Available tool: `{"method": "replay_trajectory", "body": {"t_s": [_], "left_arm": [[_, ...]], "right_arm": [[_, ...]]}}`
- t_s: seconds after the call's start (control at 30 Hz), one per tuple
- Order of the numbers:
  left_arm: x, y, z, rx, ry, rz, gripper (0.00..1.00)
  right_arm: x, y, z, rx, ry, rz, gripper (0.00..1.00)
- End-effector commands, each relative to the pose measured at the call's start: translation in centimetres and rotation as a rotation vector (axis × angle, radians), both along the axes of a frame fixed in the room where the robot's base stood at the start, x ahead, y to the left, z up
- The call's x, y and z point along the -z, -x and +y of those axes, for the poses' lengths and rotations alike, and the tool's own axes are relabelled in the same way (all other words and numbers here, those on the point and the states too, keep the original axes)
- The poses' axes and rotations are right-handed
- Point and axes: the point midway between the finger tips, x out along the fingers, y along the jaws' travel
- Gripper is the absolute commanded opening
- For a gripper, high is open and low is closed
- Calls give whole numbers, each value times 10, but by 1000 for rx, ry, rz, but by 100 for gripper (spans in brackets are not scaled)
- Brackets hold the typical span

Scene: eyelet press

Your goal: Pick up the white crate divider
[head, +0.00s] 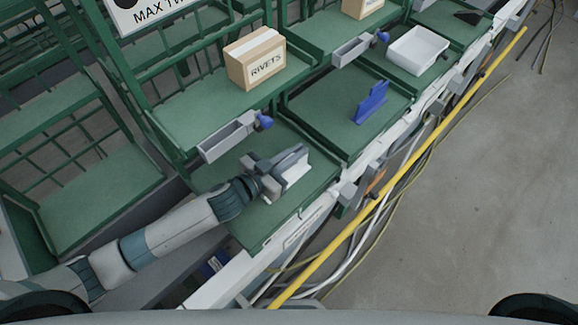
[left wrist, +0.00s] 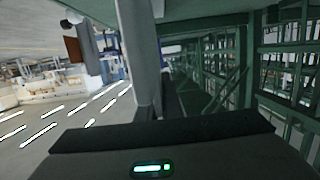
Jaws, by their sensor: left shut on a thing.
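The white crate divider (head: 297,174) is in the head view, over the green mat of the near tray (head: 305,202). My left gripper (head: 285,164) reaches in from the left and is shut on the divider. The grey fingers cover part of it, and a white part shows beside and below them. I cannot tell whether its lower edge touches the mat. In the left wrist view my gripper's dark body fills the bottom, and the divider cannot be made out with certainty. My right gripper is not in view.
A blue divider (head: 371,103) stands on the neighbouring green tray. A cardboard box marked RIVETS (head: 256,59) and a white bin (head: 417,50) sit farther back. Grey holders with blue knobs (head: 228,136) line the tray edges. A yellow rail (head: 412,157) and cables run along the front.

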Motion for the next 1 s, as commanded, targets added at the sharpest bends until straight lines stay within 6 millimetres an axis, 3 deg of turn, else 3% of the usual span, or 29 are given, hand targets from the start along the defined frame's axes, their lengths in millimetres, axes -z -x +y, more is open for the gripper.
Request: {"method": "replay_trajectory", "body": {"t_s": [0.27, 0.53, 1.0], "left_arm": [[-8, 0, 0, 0, 1, -2, 0], [-43, 1, -2, 4, 2, -5, 0], [-94, 60, -70, 2, 6, -1, 0]], "right_arm": [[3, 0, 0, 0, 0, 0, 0], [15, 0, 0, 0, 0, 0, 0], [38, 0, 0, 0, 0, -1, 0]]}}
